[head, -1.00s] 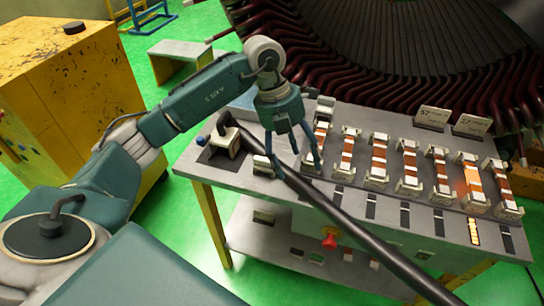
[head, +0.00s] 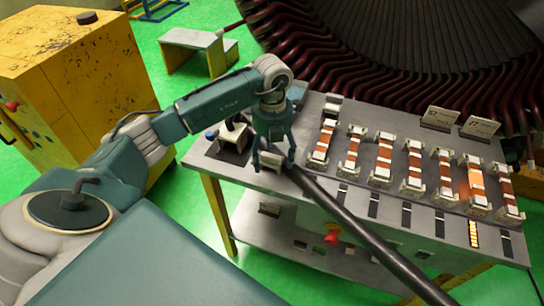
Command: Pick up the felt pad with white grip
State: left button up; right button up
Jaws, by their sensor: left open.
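A small white block (head: 271,158) sits at the table's near edge, left of the middle. It looks like the white grip of the felt pad; the felt itself is too small to make out. My left gripper (head: 273,165) points down over this block, open, with its fingers on either side of it. I cannot tell whether the fingers touch it. My right gripper is not in view.
A long dark bar (head: 360,228) slants across the table's front, close beside my left gripper. A white piece (head: 236,133) stands on a dark mat just left of the gripper. Several copper-and-white holders (head: 385,155) stand in a row to the right.

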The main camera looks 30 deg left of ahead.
aim_at(272, 154)
pick_arm(q)
jog(key=shift+a+f, duration=0.1)
jog(key=shift+f, duration=0.65)
jog(key=c, duration=1.4)
jog(key=shift+r, duration=0.1)
notch_tip(272, 154, up, 10)
jog(key=shift+w+r+b, duration=0.1)
jog(key=shift+r+b, duration=0.15)
jog(key=shift+b, duration=1)
notch_tip(272, 154, up, 9)
jog(key=p, duration=0.1)
jog(key=shift+r, duration=0.2)
